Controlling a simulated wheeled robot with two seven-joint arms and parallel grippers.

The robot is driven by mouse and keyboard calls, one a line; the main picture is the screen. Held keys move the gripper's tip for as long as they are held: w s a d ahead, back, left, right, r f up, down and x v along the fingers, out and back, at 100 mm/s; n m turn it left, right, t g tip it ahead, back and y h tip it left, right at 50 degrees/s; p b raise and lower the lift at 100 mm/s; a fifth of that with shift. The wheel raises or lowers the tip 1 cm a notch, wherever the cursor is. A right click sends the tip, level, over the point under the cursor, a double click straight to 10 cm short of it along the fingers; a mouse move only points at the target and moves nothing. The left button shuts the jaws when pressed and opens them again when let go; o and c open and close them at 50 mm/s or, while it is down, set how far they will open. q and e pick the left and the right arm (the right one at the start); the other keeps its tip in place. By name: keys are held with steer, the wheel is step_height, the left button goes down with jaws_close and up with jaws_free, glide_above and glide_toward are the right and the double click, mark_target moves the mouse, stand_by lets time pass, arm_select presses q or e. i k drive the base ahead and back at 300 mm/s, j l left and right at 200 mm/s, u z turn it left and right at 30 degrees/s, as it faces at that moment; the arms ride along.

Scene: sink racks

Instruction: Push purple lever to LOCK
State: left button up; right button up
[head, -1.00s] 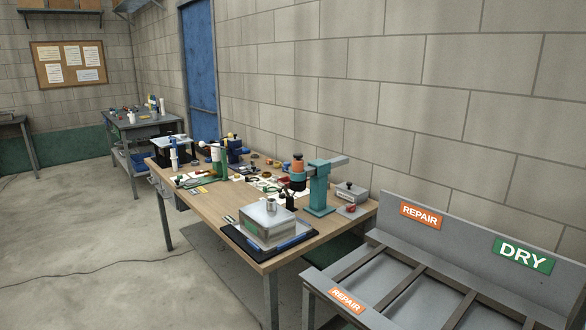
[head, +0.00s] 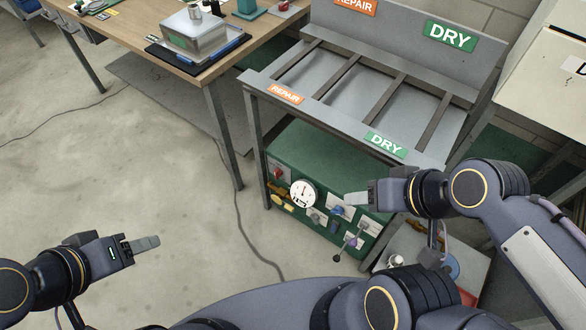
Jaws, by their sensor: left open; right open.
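A green box with a control panel (head: 283,196) stands low under the grey rack. Its front carries several small knobs and levers. A small purple part (head: 354,242), apparently the purple lever, shows near the panel's lower right. Its exact position and any LOCK lettering are too small to read. My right gripper (head: 352,198) is open and empty, pointing left, above the purple part in the picture and overlapping the box's upper right. Whether it touches the box cannot be told. My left gripper (head: 150,243) is open and empty over bare floor, left of the panel.
A round white gauge (head: 303,194), a blue knob (head: 337,210) and a dark-tipped lever (head: 338,257) share the panel. The grey rack (head: 330,111) with REPAIR and DRY signs overhangs it. A wooden workbench (head: 178,58) stands at upper left.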

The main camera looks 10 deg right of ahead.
mark_target(353, 243)
steer(key=k+z, duration=0.1)
steer(key=z, duration=0.3)
steer(key=l+z, duration=0.1)
steer(key=z, duration=0.25)
steer(key=k+l+z, duration=0.1)
steer(key=z, duration=0.3)
